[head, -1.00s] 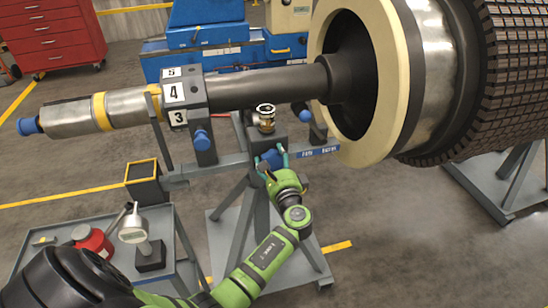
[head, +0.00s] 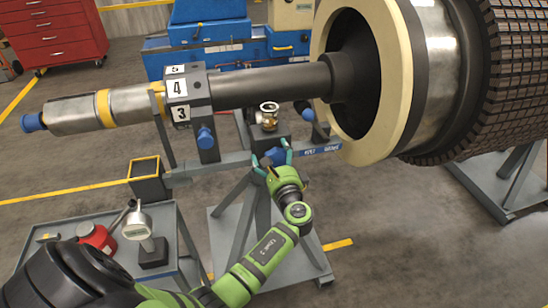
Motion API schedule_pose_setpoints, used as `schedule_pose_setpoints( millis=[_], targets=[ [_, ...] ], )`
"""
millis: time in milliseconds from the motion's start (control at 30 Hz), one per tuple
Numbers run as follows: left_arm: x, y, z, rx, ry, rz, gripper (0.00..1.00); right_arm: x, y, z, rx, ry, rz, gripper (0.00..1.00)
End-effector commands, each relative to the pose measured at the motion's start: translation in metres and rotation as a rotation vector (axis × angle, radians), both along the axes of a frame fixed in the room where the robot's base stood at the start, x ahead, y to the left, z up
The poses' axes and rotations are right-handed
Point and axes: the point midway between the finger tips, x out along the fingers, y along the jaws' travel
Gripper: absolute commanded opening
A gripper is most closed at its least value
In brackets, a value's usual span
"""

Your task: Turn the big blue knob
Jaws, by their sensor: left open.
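A big blue knob (head: 276,155) sits on the front of the rotor stand, below a small brass fitting. My left gripper (head: 273,160) is at this knob, its teal fingers apart on either side of it. I cannot tell whether the fingers touch the knob. The green wrist hides the lower part of the knob. Another blue knob (head: 206,138) is on the numbered black block (head: 188,95) to the left. My right gripper is not in view.
The rotor shaft (head: 265,84) runs across above the gripper to the large rotor (head: 440,70) at right. A brass fitting (head: 269,111) stands just above the knob. A grey cart (head: 185,245) with a red can (head: 97,240) is at lower left.

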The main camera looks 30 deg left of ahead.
Motion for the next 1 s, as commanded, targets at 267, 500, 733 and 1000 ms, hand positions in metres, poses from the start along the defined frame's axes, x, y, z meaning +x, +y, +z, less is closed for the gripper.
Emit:
schedule_pose_setpoints(
  millis=[267, 500, 733, 1000],
  targets=[
    [-0.009, -0.014, -0.003, -0.005, 0.003, -0.006, 0.93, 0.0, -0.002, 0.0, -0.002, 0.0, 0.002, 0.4],
    [-0.043, -0.051, -0.003, -0.006, 0.003, -0.004, 0.93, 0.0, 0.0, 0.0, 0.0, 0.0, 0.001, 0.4],
    [-0.069, -0.081, -0.002, -0.003, 0.001, -0.001, 0.93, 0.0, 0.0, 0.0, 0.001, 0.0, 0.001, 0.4],
    [-0.078, -0.091, -0.001, -0.001, 0.0, 0.001, 0.93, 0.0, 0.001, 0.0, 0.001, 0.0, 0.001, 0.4]
  ],
)
